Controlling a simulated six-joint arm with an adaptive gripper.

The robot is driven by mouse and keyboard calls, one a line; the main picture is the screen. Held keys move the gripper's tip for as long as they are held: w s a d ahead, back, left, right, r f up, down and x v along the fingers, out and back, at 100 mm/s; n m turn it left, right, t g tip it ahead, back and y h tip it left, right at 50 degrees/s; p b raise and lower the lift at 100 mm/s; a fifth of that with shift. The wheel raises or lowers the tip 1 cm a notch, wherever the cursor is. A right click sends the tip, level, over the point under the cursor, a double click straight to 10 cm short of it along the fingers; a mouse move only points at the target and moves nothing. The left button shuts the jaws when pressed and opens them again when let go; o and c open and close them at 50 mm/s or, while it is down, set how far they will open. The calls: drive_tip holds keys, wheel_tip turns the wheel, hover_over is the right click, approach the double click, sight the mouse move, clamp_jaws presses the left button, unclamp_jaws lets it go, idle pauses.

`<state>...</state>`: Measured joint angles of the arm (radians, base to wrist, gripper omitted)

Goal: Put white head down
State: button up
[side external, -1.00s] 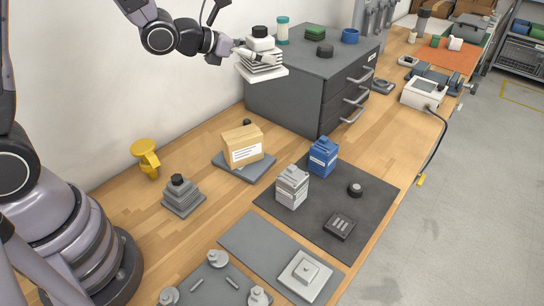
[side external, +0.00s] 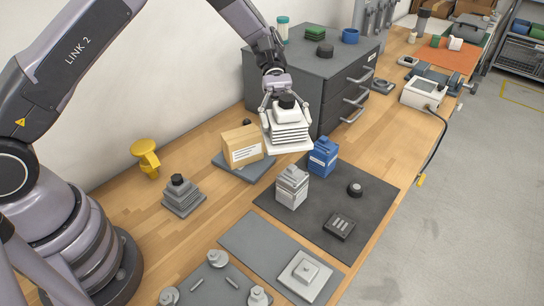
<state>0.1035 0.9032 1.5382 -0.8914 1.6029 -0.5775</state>
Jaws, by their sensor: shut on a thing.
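The white head (side external: 287,133) is a finned block with a flat white base plate and a black round cap on top. My gripper (side external: 287,110) is shut on it near its top, with one finger on each side. The head hangs upright in the air, in front of the grey drawer cabinet and between the cardboard box and the blue block in the picture. Its height above the bench is hard to tell.
A cardboard box (side external: 242,145) on a grey plate is to the left. A grey mat (side external: 255,237) holds a light square plate (side external: 305,276). The drawer cabinet (side external: 340,75) is behind.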

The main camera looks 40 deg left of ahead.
drive_tip(key=s+a+f+m+g+y, duration=0.2)
drive_tip(key=a+f+m+y, duration=0.3)
drive_tip(key=a+m+y, duration=0.25)
drive_tip(key=s+a+f+m+g+y, duration=0.1)
drive_tip(key=a+f+m+g+y, duration=0.1)
drive_tip(key=a+f+m+y, duration=0.4)
drive_tip(key=w+a+m+t+y, duration=0.2)
drive_tip(key=w+a+m+y, duration=0.15)
drive_tip(key=a, duration=0.45)
drive_tip(key=w+a+m+t+y, duration=0.3)
drive_tip(key=a+m+y, duration=0.15)
drive_tip(key=a, duration=0.25)
drive_tip(key=shift+w+a+f+m+t+y, duration=0.4)
drive_tip(key=shift+w+a+f, duration=0.75)
drive_tip(key=shift+f, duration=0.6)
drive_tip(key=shift+w+a+f+m+t+y, duration=0.15)
drive_tip(key=shift+w+a+f+m+t, duration=0.25)
drive_tip(key=shift+w+a+f, duration=1.05)
drive_tip(key=shift+w+a+f+m+t+y, duration=0.45)
drive_tip(key=shift+w+f, duration=0.5)
drive_tip(key=shift+f, duration=1.15)
drive_tip(key=shift+a+f, duration=0.15)
drive_tip(key=shift+f, duration=0.35)
drive_tip(key=o, duration=1.3)
drive_tip(key=shift+f, duration=0.1)
drive_tip(key=shift+f, duration=0.1)
